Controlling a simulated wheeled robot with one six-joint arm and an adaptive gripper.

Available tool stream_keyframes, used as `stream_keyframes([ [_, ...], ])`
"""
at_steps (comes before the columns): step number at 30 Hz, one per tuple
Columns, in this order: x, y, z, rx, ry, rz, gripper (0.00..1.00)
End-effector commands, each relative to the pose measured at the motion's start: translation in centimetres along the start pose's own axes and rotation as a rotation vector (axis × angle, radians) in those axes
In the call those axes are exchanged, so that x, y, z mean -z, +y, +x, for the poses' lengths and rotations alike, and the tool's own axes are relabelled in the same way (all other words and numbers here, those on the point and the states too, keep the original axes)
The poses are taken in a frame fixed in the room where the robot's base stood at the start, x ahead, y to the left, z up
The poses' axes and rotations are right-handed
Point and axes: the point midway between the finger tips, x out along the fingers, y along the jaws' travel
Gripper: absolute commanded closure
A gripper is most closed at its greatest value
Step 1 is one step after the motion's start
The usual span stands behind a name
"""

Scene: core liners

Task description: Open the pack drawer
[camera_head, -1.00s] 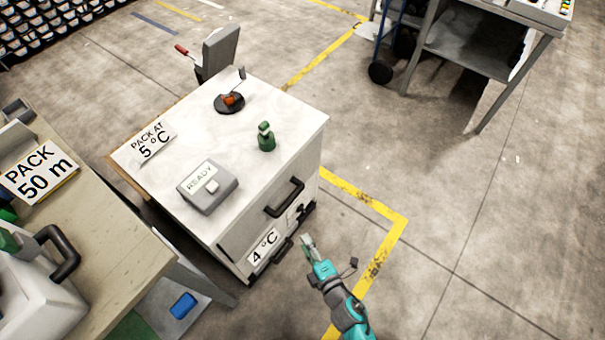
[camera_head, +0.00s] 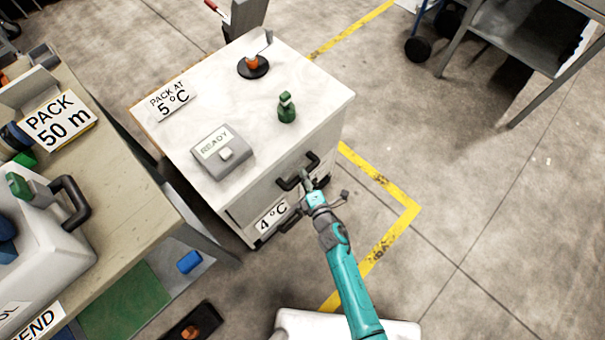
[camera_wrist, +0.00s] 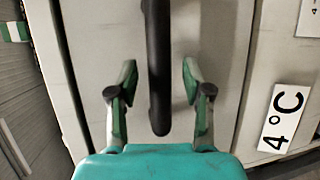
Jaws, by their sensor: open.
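The white cabinet (camera_head: 188,153) stands in the middle of the head view. Its front carries a black bar handle (camera_head: 289,181) on the upper drawer front and a "4 °C" label (camera_head: 271,216) lower down. My gripper (camera_head: 309,182) is at the upper handle. In the wrist view the handle (camera_wrist: 159,60) runs between the two open fingers of my gripper (camera_wrist: 159,90), with a gap on each side. The drawer front (camera_wrist: 215,45) lies flat behind it and looks shut. The "4 °C" label (camera_wrist: 283,118) shows at the right.
On the cabinet top are a grey READY box (camera_head: 220,150), a green bottle (camera_head: 287,108) and a black round stand (camera_head: 253,67). A bench with a "PACK 50 m" sign (camera_head: 58,120) stands at the left. Floor (camera_head: 480,220) on the right is clear.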

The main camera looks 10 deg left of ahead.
Motion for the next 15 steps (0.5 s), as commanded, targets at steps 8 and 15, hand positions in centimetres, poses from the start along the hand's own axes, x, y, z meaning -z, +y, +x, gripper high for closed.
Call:
stream_keyframes([
  [8,0.0,0.0,1.6,0.000,0.001,0.000,0.50],
  [15,0.0,0.0,1.6,0.000,0.000,0.000,0.50],
])
